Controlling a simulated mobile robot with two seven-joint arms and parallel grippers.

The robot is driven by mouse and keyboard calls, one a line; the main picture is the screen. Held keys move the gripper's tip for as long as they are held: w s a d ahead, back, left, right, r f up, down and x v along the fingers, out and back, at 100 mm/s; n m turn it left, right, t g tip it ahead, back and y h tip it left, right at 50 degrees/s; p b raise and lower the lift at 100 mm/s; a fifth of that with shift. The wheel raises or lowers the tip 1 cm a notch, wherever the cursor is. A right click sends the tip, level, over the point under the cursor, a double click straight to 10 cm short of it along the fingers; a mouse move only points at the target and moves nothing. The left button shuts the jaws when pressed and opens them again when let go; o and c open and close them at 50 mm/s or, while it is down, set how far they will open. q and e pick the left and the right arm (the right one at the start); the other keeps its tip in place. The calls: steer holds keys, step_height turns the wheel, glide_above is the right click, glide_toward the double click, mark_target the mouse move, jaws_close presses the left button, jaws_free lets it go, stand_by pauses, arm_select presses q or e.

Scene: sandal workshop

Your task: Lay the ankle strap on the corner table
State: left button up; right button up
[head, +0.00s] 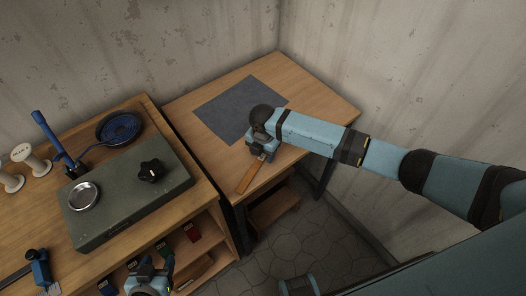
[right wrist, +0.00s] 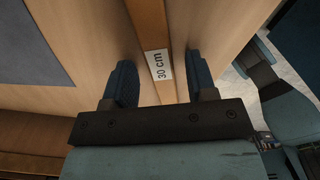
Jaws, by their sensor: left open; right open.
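A tan strip with a white "30 cm" label, which looks like the ankle strap (head: 248,178), lies on the corner table (head: 325,92) near its front left edge. The strap also shows in the right wrist view (right wrist: 149,22), running between the fingers. My right gripper (head: 259,153) is open, with one finger on each side of the strap and a gap to each; it hides the strap's far end in the head view. My left gripper (head: 156,265) is open and empty, low at the left in front of the workbench shelves.
A dark grey mat (head: 225,112) lies on the corner table behind my right gripper. The workbench at left holds a green box (head: 112,212) with a metal dish (head: 84,196) and black knob (head: 151,170), a blue round pan (head: 121,127) and white spools (head: 30,160). Walls close the corner.

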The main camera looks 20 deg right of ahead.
mark_target(243, 187)
step_height(243, 187, up, 12)
steer(key=s+a+f+m+y, duration=0.1)
steer(key=f, duration=0.1)
steer(key=s+a+f+m+t+y, duration=0.1)
steer(key=s+a+f, duration=0.1)
steer(key=s+a+f+m+y, duration=0.1)
steer(key=a+f+m, duration=0.1)
steer(key=shift+s+a+t, duration=0.15)
steer(key=shift+s+t, duration=0.15)
steer(key=shift+s, duration=0.1)
steer(key=s+f+m+t, duration=0.1)
steer(key=s+m, duration=0.1)
steer(key=s+a+f+m+t+y, duration=0.1)
steer(key=s+m, duration=0.1)
steer(key=m, duration=0.1)
steer(key=s+f+m+t+y, duration=0.1)
steer(key=s+f+m, duration=0.1)
steer(key=shift+a, duration=0.3)
steer(key=s+d+f+m+t+h, duration=0.1)
steer(key=s+d+f+m+t, duration=0.1)
steer(key=s+d+m+t, duration=0.4)
steer(key=s+d+m, duration=0.3)
steer(key=s+m, duration=0.3)
steer(key=s, duration=0.1)
steer(key=shift+s+d+h, duration=0.15)
steer(key=shift+d+h, duration=0.15)
steer(key=shift+d, duration=0.1)
steer(key=shift+a, duration=0.1)
